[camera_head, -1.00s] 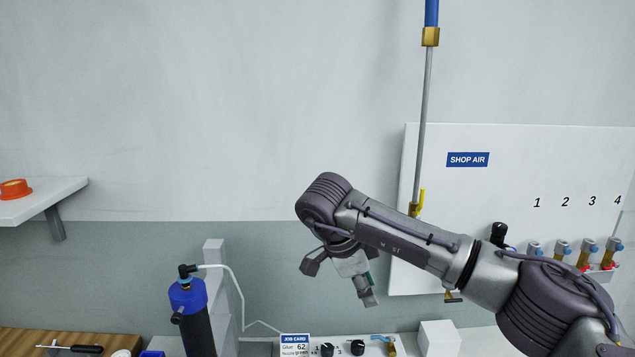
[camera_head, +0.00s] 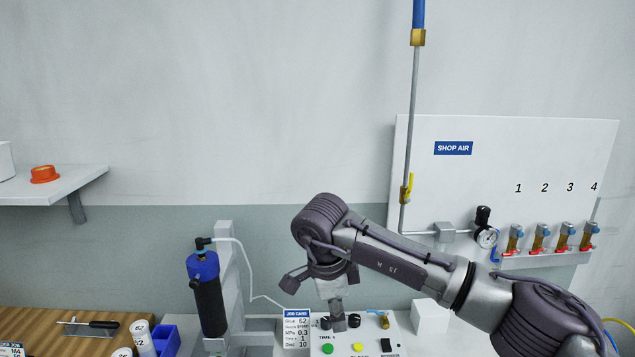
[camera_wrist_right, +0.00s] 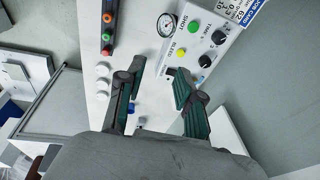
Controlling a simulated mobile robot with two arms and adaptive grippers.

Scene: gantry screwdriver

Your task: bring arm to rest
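My right arm (camera_head: 400,265) comes in from the lower right in the head view and reaches across in front of the wall panel. Its gripper (camera_head: 325,294) hangs over the control box with the job card, with nothing seen in it. In the right wrist view the two fingers of the gripper (camera_wrist_right: 155,82) stand well apart with bare space between them. The control box (camera_wrist_right: 200,38) shows beyond the fingertips. The left arm and gripper are not in view.
A blue-topped black cylinder (camera_head: 208,295) stands left of my gripper, with a white hose. The shop air panel (camera_head: 440,180) with a gauge and several valves is behind my arm. A white block (camera_head: 430,317) stands near the forearm. A shelf (camera_head: 60,187) is at left.

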